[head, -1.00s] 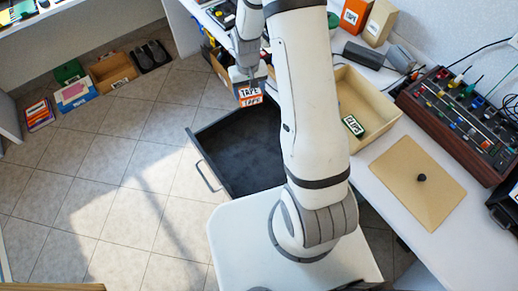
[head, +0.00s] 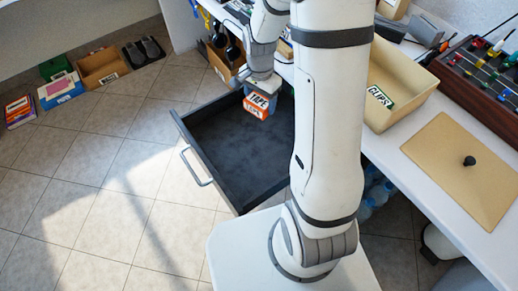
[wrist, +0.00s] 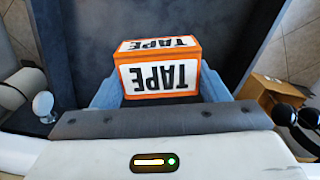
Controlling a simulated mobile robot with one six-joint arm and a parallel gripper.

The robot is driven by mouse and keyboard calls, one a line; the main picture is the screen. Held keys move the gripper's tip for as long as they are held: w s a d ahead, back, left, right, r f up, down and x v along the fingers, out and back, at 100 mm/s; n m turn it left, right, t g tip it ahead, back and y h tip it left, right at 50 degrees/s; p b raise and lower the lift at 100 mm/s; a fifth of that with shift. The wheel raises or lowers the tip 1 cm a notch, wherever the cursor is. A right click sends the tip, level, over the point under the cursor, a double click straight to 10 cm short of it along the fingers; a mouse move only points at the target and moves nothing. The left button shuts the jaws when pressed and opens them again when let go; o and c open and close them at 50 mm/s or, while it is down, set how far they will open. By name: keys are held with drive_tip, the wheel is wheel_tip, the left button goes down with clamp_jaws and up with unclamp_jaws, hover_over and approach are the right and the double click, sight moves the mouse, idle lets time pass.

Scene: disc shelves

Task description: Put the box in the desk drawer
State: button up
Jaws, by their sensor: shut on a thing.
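An orange and white box labelled TAPE (head: 257,105) is held in my gripper (head: 262,88). In the wrist view the TAPE box (wrist: 160,70) sits between the two blue fingers, its label upside down. The desk drawer (head: 222,150) is pulled open, dark grey inside, and its visible floor is empty. The box hangs over the back right part of the drawer, and its height above the floor is hard to tell. My arm hides the drawer's right end.
A tan bin with a CLIPS label (head: 395,85) and a tan lid with a black knob (head: 462,165) are on the white desk. A cardboard box (head: 222,62) stands behind the drawer. Several boxes lie on the tiled floor at left.

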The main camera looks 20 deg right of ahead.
sight(263, 138)
drive_tip(key=f+m+b, duration=0.1)
drive_tip(key=s+f+m+b, duration=0.1)
drive_tip(key=b, duration=0.1)
drive_tip(key=f+m+b, duration=0.1)
drive_tip(key=f, duration=0.1)
drive_tip(key=shift+s+d+f+b, duration=0.1)
drive_tip(key=shift+s+d+b, duration=0.15)
drive_tip(key=shift+s+b, duration=0.1)
wheel_tip(263, 138, down, 10)
drive_tip(key=b, duration=0.3)
drive_tip(key=shift+b, duration=0.3)
drive_tip(key=o, duration=1)
